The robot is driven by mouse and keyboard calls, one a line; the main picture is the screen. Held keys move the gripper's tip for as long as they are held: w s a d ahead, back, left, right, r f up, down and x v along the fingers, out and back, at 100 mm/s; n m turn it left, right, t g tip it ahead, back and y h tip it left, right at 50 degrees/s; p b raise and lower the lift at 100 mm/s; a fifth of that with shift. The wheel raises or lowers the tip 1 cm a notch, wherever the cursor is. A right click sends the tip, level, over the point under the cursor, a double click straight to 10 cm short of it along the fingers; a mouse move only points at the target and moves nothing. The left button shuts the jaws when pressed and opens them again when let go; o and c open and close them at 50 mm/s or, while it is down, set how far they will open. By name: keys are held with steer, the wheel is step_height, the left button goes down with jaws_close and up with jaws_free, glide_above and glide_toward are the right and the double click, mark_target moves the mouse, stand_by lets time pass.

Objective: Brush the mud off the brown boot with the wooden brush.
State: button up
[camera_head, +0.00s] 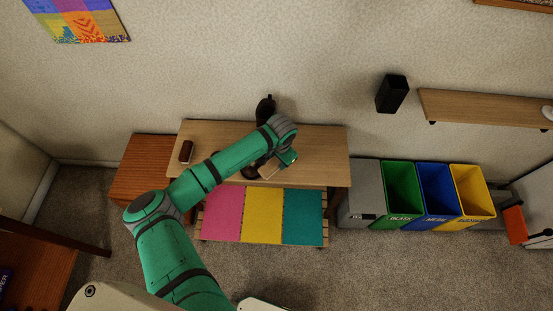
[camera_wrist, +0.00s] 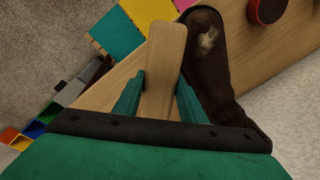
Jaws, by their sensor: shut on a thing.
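The brown boot (camera_wrist: 222,75) is to the right of my gripper in the wrist view, with a pale mud patch (camera_wrist: 207,40) near its upper end there. My gripper (camera_wrist: 160,92) is shut on the wooden brush (camera_wrist: 165,50), which points away from it between the fingers. The brush is beside the boot; I cannot tell whether they touch. Its bristles are not visible. In the head view my gripper (camera_head: 284,162) is above the wooden table (camera_head: 325,160), holding the brush (camera_head: 269,169). My arm hides part of the boot there.
A dark-red round tin (camera_wrist: 268,10) is beyond the boot. A dark brown object (camera_head: 186,151) sits at the table's left end. Pink, yellow and teal panels (camera_head: 264,215) lie along the table's front. Colored bins (camera_head: 437,190) stand to the right; the table's right end is clear.

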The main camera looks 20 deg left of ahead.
steer(key=shift+s+a+f, duration=0.1)
steer(key=shift+s+a, duration=0.25)
steer(key=shift+a, duration=0.9)
steer(key=shift+s+a+f, duration=0.1)
steer(key=shift+s+a, duration=0.2)
steer(key=shift+a, duration=0.9)
steer(key=shift+s+a, duration=0.35)
steer(key=shift+a, duration=0.9)
steer(key=shift+w+d, duration=0.35)
steer(key=shift+d, duration=0.95)
steer(key=shift+w+d, duration=0.4)
steer(key=shift+d, duration=0.85)
steer(key=shift+w+d, duration=0.35)
steer(key=shift+d, duration=0.95)
steer(key=shift+s+a+f, duration=0.1)
steer(key=shift+s+a, duration=0.3)
steer(key=shift+a, duration=0.95)
steer(key=shift+s+a+f, duration=0.1)
steer(key=shift+s+a, duration=0.25)
steer(key=shift+a, duration=0.95)
steer(key=shift+s+a+f, duration=0.1)
steer(key=shift+s+a, duration=0.3)
steer(key=shift+a, duration=0.95)
steer(key=shift+r, duration=0.15)
